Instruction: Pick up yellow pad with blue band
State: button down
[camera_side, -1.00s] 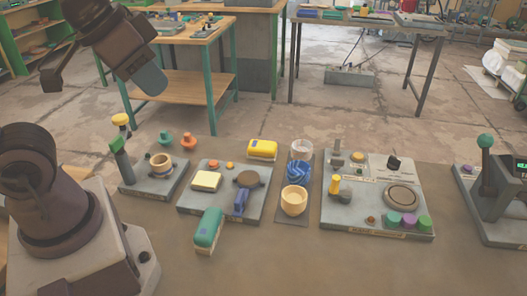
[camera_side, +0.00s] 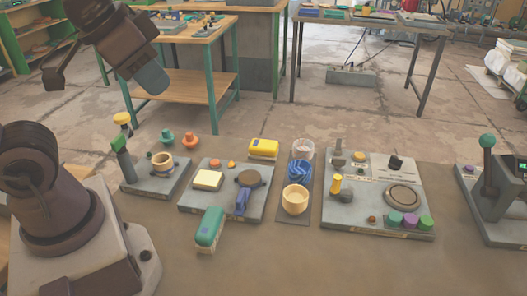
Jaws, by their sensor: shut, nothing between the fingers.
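A yellow pad (camera_side: 263,147) lies at the back of the bench, behind the plate with the blue-handled press. A darker strip shows low on its side, but I cannot make out a blue band clearly. My gripper (camera_side: 152,78) hangs at the upper left, high above the bench and far to the left of the pad. Its blunt grey-blue end looks shut and empty, with nothing touching it.
The press plate (camera_side: 250,211) carries a pale yellow block (camera_side: 208,180); a green rounded block (camera_side: 210,229) lies at its front. A tray with cups (camera_side: 295,199) stands right of the pad.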

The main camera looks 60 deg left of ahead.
jog(key=c, duration=1.8)
grip_release()
jog(key=shift+c, duration=0.2)
jog(key=o, duration=1.8)
jog(key=shift+o, duration=0.2)
